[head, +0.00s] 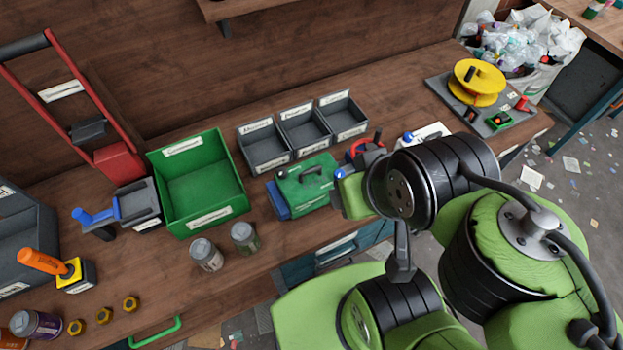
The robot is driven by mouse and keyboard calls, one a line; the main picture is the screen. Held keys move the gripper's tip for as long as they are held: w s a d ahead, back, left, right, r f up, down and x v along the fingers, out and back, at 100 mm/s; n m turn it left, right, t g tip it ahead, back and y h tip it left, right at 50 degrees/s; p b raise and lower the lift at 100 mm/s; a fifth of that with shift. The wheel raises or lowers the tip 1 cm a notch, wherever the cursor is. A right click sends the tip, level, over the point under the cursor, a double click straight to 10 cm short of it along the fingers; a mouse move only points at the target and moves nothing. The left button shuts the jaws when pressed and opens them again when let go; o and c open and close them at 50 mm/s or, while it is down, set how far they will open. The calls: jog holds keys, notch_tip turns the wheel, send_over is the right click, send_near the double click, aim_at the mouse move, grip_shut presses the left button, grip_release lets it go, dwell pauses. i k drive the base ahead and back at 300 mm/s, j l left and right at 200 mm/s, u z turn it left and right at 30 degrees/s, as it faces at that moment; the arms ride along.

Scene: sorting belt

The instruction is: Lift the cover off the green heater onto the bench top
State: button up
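The green heater (303,190) stands on the bench top, right of the large green bin. Its green top has a dark handle (312,176), and a blue part shows along its left side. I take the green top to be the cover; it looks seated, though its seam is too small to make out. My gripper (345,192) is at the heater's right side, close to it or touching; I cannot tell which. My wrist hides most of the gripper, so its fingers and opening do not show clearly.
A green bin (203,190) stands left of the heater, with two cans (206,254) in front. Three grey bins (305,130) stand behind it. A red-handled item is partly hidden behind my wrist. A yellow reel (478,80) sits on a grey board at far right.

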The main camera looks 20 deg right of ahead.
aim_at(308, 183)
jog(key=k+l+z, duration=0.1)
jog(key=l+z, duration=0.15)
jog(key=k+l+z, duration=0.1)
jog(key=l+z, duration=0.15)
jog(key=l, duration=0.25)
jog(key=l+z, duration=0.2)
jog(key=l, duration=0.2)
jog(key=k+j+z, duration=0.25)
jog(key=j, duration=0.25)
jog(key=k+j+z, duration=0.25)
jog(key=k+j, duration=0.15)
jog(key=l+u, duration=0.5)
jog(key=l, duration=0.55)
jog(key=k, duration=0.05)
